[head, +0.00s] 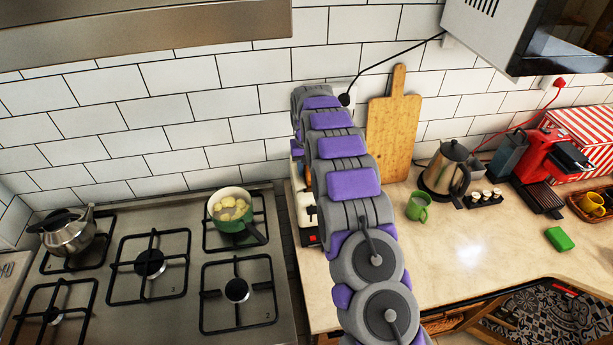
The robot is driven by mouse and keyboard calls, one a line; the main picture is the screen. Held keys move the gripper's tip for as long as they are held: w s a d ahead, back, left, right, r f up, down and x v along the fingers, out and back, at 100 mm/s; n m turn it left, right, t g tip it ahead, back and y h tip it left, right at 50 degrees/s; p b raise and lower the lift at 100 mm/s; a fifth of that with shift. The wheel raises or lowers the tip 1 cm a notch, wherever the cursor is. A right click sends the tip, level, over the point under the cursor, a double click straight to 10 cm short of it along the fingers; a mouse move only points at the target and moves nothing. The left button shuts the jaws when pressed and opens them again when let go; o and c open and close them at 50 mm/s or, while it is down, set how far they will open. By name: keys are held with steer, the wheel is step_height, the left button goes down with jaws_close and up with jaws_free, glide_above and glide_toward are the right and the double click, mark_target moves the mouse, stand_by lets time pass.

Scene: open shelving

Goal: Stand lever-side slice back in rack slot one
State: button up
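My purple and grey arm rises from the bottom centre and bends over at its top near the tiled wall. My gripper is hidden behind the arm's own links. An appliance that looks like a toaster (309,229) stands on the counter just left of the arm, with a small red part on its front. The arm covers most of it. A small brown-orange patch shows at its upper edge, too small to tell whether it is a slice. No slice or rack can be made out clearly.
A gas hob (186,310) with a green pot (231,208) and a kettle (66,236) lies left. A wooden board (391,125) leans on the wall. A green mug (418,207), electric kettle (444,170), red coffee machine (545,165) and green sponge (559,239) stand right. The front counter is clear.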

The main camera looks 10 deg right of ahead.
jaws_close()
